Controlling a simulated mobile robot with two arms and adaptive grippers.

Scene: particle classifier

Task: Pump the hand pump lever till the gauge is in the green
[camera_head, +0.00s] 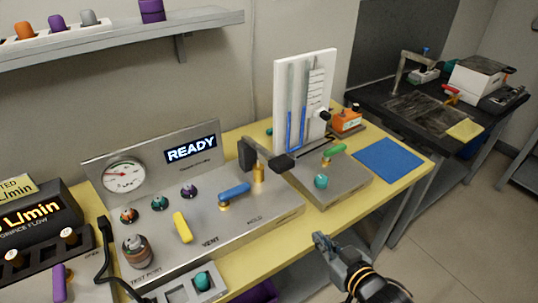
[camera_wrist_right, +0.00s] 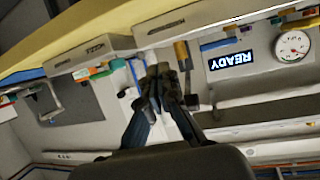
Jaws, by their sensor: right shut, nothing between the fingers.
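The round gauge (camera_head: 123,175) with a white face is on the upright panel at the left of the grey console. Its needle and colour bands are too small to read surely. It also shows in the right wrist view (camera_wrist_right: 292,45). What looks like the pump lever is a grey bar with a dark grip (camera_head: 283,163), beside a brass post (camera_head: 258,173) at the console's back right. My right gripper (camera_head: 320,242) is shut and empty, in front of the bench edge, apart from the lever. Its closed fingers show in the wrist view (camera_wrist_right: 160,82). My left gripper is not in view.
A lit READY display (camera_head: 191,149) is beside the gauge. A blue-handled valve (camera_head: 234,193) and a yellow handle (camera_head: 182,228) stand on the console. A white manometer board (camera_head: 304,100) is behind, with a blue mat (camera_head: 393,161) to the right.

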